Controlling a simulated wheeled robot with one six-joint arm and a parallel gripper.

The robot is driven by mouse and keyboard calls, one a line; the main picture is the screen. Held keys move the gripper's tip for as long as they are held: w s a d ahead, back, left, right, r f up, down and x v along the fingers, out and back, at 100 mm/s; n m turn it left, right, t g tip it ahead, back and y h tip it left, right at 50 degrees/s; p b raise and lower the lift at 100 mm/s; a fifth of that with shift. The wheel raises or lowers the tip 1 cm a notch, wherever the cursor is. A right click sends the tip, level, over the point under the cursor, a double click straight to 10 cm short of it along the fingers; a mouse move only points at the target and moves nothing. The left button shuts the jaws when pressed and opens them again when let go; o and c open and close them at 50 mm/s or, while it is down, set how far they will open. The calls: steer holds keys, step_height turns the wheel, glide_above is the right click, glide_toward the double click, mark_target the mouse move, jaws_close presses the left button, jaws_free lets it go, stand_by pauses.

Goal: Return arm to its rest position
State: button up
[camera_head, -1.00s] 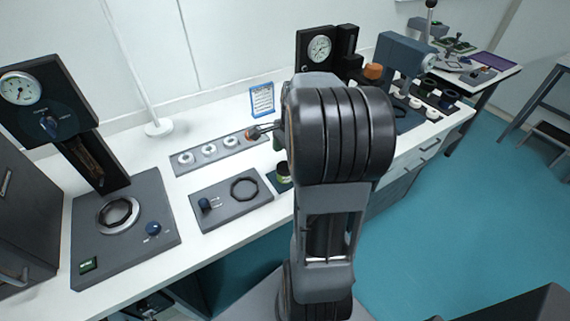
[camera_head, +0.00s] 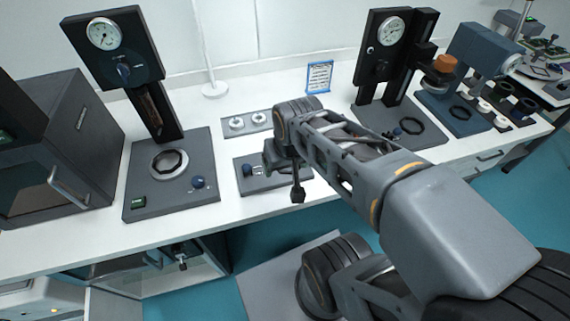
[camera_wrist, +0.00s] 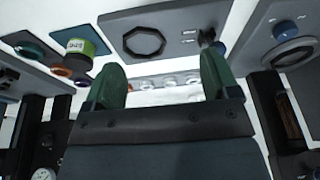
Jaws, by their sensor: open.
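My gripper (camera_wrist: 160,82) shows in the wrist view with its two green fingers apart and nothing between them. In the head view, my arm reaches from the lower right toward the middle of the bench. Its wrist end is over the flat grey panel (camera_head: 243,184) with a small blue knob, hiding much of that panel. My fingers cannot be made out clearly there.
The white bench (camera_head: 95,238) holds a dial press (camera_head: 170,205) at left and a second dial stand (camera_head: 385,60) at right. A dark oven-like box (camera_head: 75,140) stands far left. The wrist view shows a green-labelled jar (camera_wrist: 80,47). Teal floor (camera_head: 505,205) lies at right.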

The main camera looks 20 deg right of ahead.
steer(key=shift+s+a+f+n, duration=0.2)
steer(key=shift+s+a+n, duration=0.15)
steer(key=shift+n, duration=0.35)
step_height(320, 180, up, 3)
steer(key=shift+f+p, duration=0.2)
steer(key=shift+p, duration=0.85)
steer(key=shift+c, duration=0.5)
